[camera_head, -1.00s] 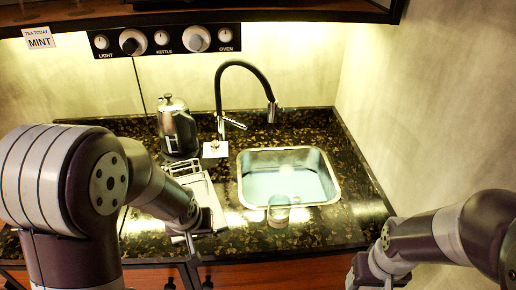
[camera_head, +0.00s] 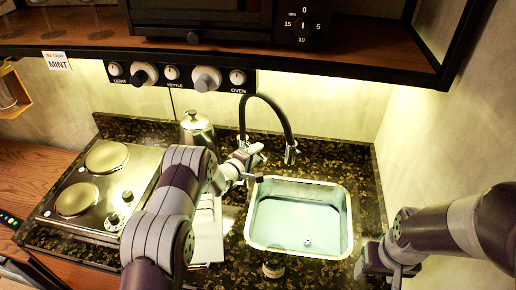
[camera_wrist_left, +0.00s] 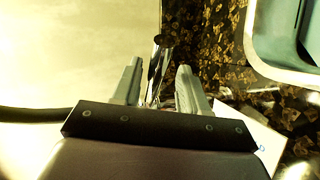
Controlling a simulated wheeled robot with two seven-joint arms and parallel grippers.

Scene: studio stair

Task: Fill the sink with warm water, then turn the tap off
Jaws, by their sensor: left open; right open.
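The steel sink (camera_head: 347,225) is set in the dark speckled counter. Its inside looks pale blue with a small drain-like spot, and I cannot tell how much water it holds. The tap (camera_head: 286,124) has a black arched spout with a metal tip over the sink's back edge; no stream shows. My left gripper (camera_head: 258,158) is open at the tap's base, partly hiding it. In the left wrist view, a shiny metal part of the tap (camera_wrist_left: 156,72) shows between the open fingers (camera_wrist_left: 160,85); contact is unclear. My right gripper (camera_head: 378,274) is open, low at the sink's right.
A metal kettle (camera_head: 197,130) stands behind my left arm. A hob (camera_head: 100,190) is at the left. A small glass (camera_head: 273,266) stands at the sink's front edge. A white rack (camera_head: 206,232) lies left of the sink. A knob panel (camera_head: 185,77) and shelf hang above.

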